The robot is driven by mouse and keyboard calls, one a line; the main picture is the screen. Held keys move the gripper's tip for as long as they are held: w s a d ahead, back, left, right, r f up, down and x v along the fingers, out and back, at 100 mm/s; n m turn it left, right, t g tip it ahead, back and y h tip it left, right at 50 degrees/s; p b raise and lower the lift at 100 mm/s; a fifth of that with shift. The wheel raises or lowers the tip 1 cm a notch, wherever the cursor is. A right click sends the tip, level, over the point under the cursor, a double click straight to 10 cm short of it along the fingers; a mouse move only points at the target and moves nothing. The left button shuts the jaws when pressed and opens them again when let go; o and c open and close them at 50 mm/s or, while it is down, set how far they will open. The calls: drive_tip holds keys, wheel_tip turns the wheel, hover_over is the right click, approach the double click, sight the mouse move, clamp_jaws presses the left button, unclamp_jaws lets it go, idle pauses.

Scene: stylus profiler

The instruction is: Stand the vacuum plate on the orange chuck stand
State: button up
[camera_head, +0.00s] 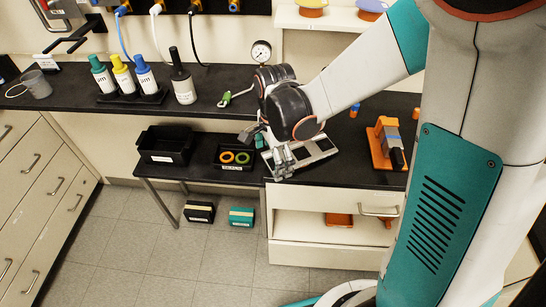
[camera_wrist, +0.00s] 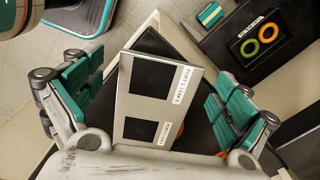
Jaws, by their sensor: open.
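A pale flat piece with two dark square panels and small labels (camera_wrist: 141,110) lies on the bench. It also shows in the head view (camera_head: 318,146). I cannot tell for sure whether it is the vacuum plate. My gripper (camera_head: 283,160) is over its left end, and its teal-padded fingers are wide apart. In the wrist view my gripper (camera_wrist: 157,98) has a finger on each side of the piece, with nothing seen clamped. An orange stand-like thing (camera_head: 378,152) with a grey and dark upper part stands to the right on the same bench. I cannot tell whether it is the chuck stand.
A black tray (camera_head: 165,157) and a black holder with orange and green rings (camera_head: 235,170) sit on the lower shelf to the left. Several capped bottles (camera_head: 145,78) stand on the back counter. A round gauge (camera_head: 261,52) rises behind my gripper.

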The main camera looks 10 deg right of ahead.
idle(0.3)
drive_tip(key=shift+r+p, duration=2.6)
drive_tip(key=shift+r, duration=0.95)
wheel_tip(320, 180, up, 12)
drive_tip(key=shift+d, duration=0.15)
drive_tip(key=s+d+n+t+b, duration=0.2)
drive_tip(key=s+d+n+t, duration=0.5)
drive_tip(key=s+n, duration=0.5)
drive_tip(key=d+n, duration=0.1)
drive_tip(key=n, duration=0.2)
drive_tip(key=shift+s+r+n, duration=0.2)
drive_tip(key=shift+r+n, duration=0.1)
